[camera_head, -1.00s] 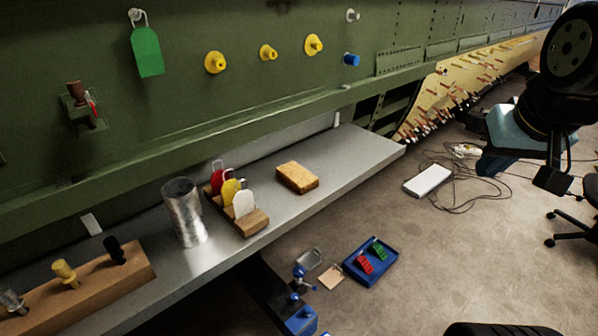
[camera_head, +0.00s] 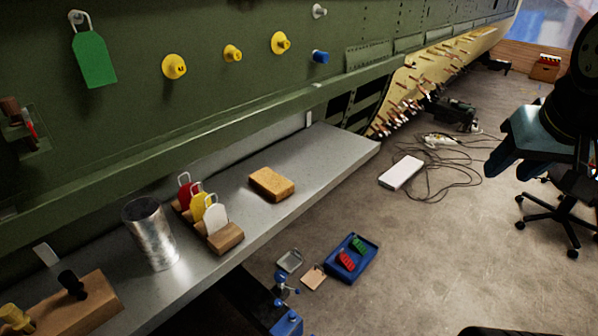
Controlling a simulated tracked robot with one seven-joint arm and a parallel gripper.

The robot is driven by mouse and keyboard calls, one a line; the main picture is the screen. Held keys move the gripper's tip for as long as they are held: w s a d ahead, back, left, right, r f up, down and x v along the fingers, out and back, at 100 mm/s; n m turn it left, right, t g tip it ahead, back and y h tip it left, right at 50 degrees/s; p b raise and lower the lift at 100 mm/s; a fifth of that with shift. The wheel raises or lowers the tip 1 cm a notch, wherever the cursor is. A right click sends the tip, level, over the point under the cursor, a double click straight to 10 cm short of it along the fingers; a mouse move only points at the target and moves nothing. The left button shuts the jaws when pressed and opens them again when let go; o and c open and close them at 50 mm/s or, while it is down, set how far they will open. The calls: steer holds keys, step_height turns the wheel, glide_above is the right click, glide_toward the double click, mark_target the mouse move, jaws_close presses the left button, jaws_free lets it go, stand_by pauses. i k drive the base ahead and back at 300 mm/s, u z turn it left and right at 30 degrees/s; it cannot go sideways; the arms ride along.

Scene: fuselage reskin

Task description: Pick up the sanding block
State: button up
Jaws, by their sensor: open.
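The sanding block appears to be the tan, cork-coloured block (camera_head: 271,184) lying flat on the grey metal shelf (camera_head: 325,160) in the head view. Its top and front side show, and nothing covers it. My gripper (camera_head: 513,168), teal and black, hangs at the right edge of the view, over the floor. It is open and empty, well to the right of the block and apart from it. Part of my arm above it is cut off by the frame.
Left of the block are a wooden rack (camera_head: 226,240) with red, yellow and white tags, a metal can (camera_head: 150,232) and a wooden holder (camera_head: 85,305). The green fuselage wall (camera_head: 215,105) rises behind the shelf. A blue tray (camera_head: 352,258), white box (camera_head: 401,172), cables and chair (camera_head: 555,205) are on the floor.

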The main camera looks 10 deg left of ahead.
mark_target(272, 185)
steer(key=z, duration=1)
steer(key=k, duration=1.7)
steer(key=u, duration=0.75)
steer(key=i, duration=1.5)
steer(key=z, duration=0.05)
